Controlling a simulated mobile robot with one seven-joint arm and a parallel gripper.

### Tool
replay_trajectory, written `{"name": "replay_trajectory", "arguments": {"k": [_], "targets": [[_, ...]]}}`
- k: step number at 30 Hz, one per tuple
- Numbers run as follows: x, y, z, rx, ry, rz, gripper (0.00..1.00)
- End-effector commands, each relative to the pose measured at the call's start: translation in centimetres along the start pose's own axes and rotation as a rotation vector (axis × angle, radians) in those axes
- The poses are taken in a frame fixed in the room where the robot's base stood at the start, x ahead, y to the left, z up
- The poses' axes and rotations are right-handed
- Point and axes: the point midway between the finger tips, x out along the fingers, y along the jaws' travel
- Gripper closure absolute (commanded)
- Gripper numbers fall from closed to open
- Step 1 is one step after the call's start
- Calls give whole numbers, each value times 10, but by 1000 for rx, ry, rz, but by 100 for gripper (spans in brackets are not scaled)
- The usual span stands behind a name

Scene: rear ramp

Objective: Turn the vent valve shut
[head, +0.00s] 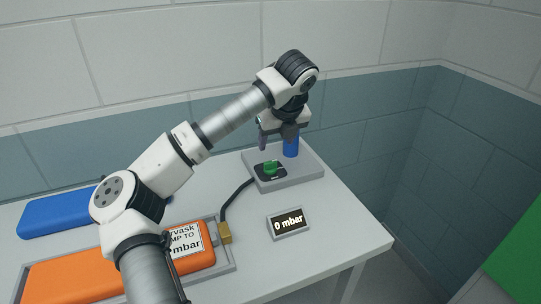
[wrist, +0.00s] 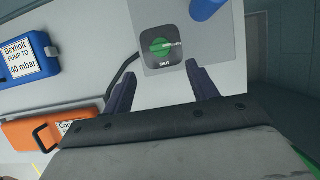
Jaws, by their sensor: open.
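The vent valve is a green knob (head: 271,167) on a dark square plate, set in a grey tray (head: 300,184) near the back of the table. In the wrist view the green knob (wrist: 162,46) sits on its black plate, with small lettering at its right and at its lower edge. The lettering at the right is too small to read surely. My gripper (head: 277,140) points down above the tray, close to the knob. In the wrist view its two fingers (wrist: 157,80) are apart, with nothing between them, and the knob lies just beyond their tips.
A blue cylinder (head: 291,146) stands in the tray beside the valve. A display (head: 288,221) reads 0 mbar. A dark hose (head: 233,197) runs from the tray to a brass fitting (head: 225,233) by an orange case (head: 200,259). A blue case (head: 55,212) lies at the left.

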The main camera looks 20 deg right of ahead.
Motion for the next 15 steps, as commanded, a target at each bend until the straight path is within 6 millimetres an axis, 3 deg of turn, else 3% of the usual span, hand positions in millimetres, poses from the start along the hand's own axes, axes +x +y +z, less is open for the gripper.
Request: {"name": "replay_trajectory", "arguments": {"k": [9,15], "targets": [[65,0,0,1,4,-1,42],[90,0,0,1,2,-2,42]]}}
